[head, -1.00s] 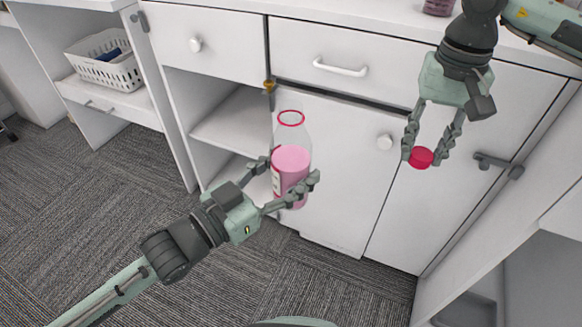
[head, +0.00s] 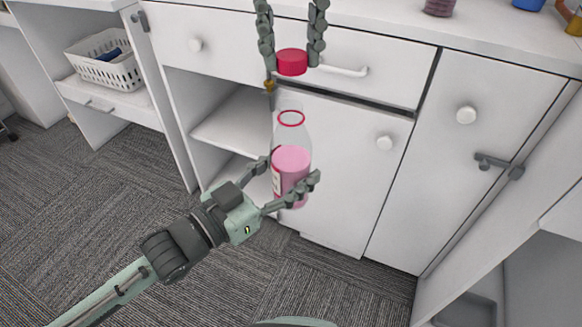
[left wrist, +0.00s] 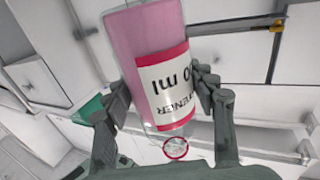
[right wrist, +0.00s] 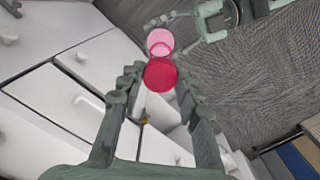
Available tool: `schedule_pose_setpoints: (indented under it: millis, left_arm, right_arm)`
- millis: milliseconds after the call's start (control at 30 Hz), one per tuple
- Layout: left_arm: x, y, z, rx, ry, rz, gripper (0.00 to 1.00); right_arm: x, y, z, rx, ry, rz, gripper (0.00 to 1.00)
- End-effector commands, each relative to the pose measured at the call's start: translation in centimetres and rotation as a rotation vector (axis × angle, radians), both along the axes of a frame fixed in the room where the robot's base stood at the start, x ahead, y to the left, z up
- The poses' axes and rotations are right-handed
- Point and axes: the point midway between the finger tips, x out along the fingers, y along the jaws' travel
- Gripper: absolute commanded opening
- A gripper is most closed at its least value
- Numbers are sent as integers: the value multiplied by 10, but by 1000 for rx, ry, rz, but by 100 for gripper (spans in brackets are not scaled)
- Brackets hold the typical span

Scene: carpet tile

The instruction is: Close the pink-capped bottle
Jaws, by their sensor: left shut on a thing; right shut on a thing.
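The clear bottle (head: 291,165) holds pink liquid and stands roughly upright in my left gripper (head: 290,190), which is shut around its body. Its open neck has a pink-red ring (head: 291,118). The left wrist view shows the bottle's labelled side (left wrist: 165,90) between the fingers. My right gripper (head: 291,50) is shut on the pink-red cap (head: 291,62) and holds it above the bottle mouth, with a clear gap between them. In the right wrist view the cap (right wrist: 160,74) lies between the fingertips, with the pink of the bottle (right wrist: 159,40) just beyond it.
White cabinets with drawers (head: 350,75) and doors stand close behind the bottle. An open shelf (head: 235,125) is to its left, and a white basket (head: 104,68) sits farther left. A dark jar (head: 439,7) stands on the counter. Grey carpet (head: 90,220) is clear below.

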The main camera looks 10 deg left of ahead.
Motion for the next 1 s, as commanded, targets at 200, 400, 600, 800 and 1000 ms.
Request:
schedule_pose_setpoints:
  millis: [200,400,600,800,1000]
  left_arm:
    - [0,0,2,-2,-4,-1,4]
    - [0,0,2,-2,-4,-1,4]
    - [0,0,2,-2,-4,-1,4]
    - [0,0,2,-2,-4,-1,4]
    - [0,0,2,-2,-4,-1,4]
  right_arm:
    - [0,0,1,0,0,1,24]
    - [0,0,-2,1,0,0,24]
    - [0,0,-16,1,1,0,24]
    - [0,0,-35,1,1,-1,24]
    - [0,0,-40,1,1,-1,24]
